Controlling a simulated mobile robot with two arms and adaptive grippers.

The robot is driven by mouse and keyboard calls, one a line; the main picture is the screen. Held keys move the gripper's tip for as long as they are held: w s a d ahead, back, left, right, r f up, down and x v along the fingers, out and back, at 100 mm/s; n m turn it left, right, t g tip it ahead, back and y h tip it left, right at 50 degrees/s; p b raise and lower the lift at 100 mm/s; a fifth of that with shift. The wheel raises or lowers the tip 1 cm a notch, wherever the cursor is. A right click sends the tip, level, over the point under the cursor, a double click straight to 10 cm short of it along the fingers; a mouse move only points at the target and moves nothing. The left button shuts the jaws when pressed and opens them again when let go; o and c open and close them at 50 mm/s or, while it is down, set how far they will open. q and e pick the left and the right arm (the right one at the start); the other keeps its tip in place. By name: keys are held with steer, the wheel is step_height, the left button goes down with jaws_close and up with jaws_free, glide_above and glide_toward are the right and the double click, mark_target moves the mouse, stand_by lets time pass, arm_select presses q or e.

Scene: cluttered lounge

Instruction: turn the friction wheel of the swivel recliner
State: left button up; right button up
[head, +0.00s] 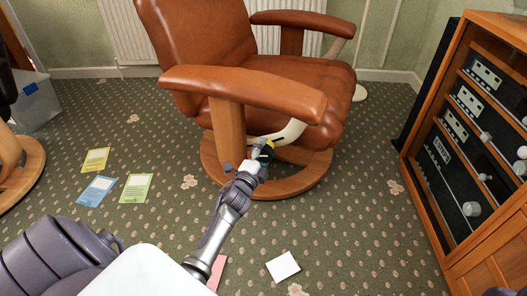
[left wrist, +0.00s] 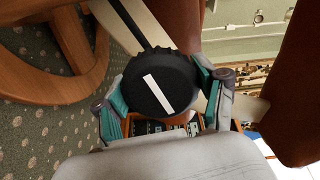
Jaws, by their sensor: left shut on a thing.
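My left gripper (head: 260,154) reaches under the near armrest. In the left wrist view its teal fingers (left wrist: 162,100) are on either side of the wheel, shut on it. My right gripper is in neither view.
A wooden cabinet (head: 484,190) with stereo units stands at the right. Coloured cards, including a green one (head: 136,188), lie on the carpet at left, and a white card (head: 283,267) lies in front. A clear bin (head: 37,101) is at far left.

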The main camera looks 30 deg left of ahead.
arm_select(q)
steer(key=shift+f, duration=0.1)
steer(key=o, duration=1)
steer(key=shift+o, duration=0.7)
steer(key=shift+s, duration=0.15)
steer(key=s+d, duration=0.2)
steer(key=s, duration=0.9)
steer(key=shift+s+d, duration=0.2)
steer(key=shift+s, duration=0.1)
